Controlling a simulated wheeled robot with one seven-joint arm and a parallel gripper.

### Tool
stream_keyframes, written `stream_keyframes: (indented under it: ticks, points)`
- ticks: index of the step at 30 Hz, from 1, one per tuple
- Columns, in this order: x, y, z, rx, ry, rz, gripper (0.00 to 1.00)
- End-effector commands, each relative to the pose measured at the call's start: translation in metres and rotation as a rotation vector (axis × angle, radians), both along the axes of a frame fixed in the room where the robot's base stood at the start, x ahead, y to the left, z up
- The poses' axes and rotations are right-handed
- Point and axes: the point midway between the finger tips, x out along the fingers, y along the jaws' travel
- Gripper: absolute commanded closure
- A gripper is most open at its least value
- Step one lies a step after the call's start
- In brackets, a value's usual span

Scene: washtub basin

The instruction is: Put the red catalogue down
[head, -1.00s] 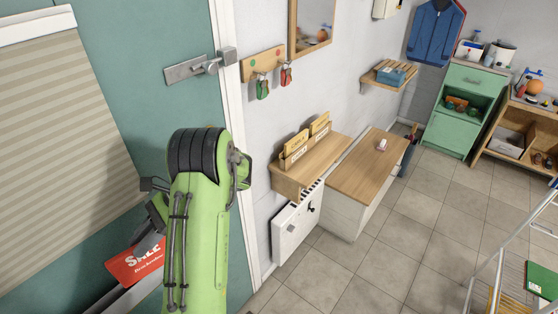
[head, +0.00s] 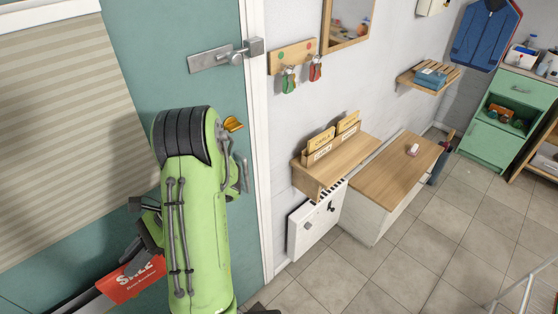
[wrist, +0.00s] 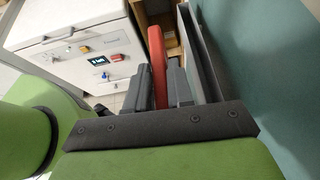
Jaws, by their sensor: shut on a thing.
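The red catalogue (head: 132,278), with white "SALE" lettering, is at the lower left of the head view, in front of the teal door. In the wrist view the red catalogue (wrist: 157,52) shows edge-on, upright between the dark fingers. My gripper (wrist: 160,72) is shut on it. In the head view my gripper (head: 150,238) is partly hidden behind my green arm, and part of the catalogue is covered. I cannot tell whether the catalogue's lower edge touches anything.
A dark panel (wrist: 200,50) runs close to the right of the gripper, beside the teal door. A white appliance (wrist: 75,45) with a small display stands to the left. A wooden shelf with card folders (head: 335,165) and a bench (head: 385,170) line the wall.

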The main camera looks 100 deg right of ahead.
Motion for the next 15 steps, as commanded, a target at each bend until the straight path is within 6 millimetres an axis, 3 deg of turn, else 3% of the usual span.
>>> stream_keyframes:
  ticks: [9, 15]
  points:
    - [0.097, 0.106, -0.033, 0.001, 0.002, 0.195, 1.0]
    - [0.139, 0.149, -0.047, -0.003, 0.001, 0.269, 1.0]
